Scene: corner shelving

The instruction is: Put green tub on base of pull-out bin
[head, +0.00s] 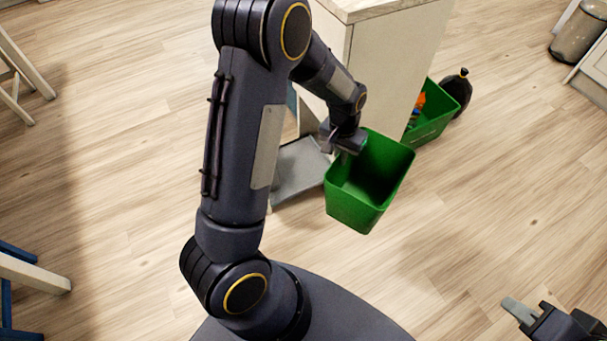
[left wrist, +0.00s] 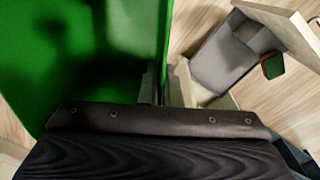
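The green tub (head: 372,190) hangs in the air, tilted, with its open top facing up. My left gripper (head: 345,143) is at its upper left rim. In the left wrist view, the fingers (left wrist: 165,85) stand on either side of the green tub's wall (left wrist: 75,60), clamping it. The grey base of the pull-out bin (head: 300,170) sticks out low from the cabinet, left of and behind the tub; it also shows in the left wrist view (left wrist: 222,65). My arm hides part of it. My right gripper (head: 528,312) is at the lower right, partly cut off, its opening unclear.
A pale cabinet (head: 385,65) stands behind the tub. Another green bin (head: 433,118) with items in it and a black bag (head: 458,88) stand right of the cabinet. A grey can (head: 578,38) is at the far right. The wooden floor at the right is clear.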

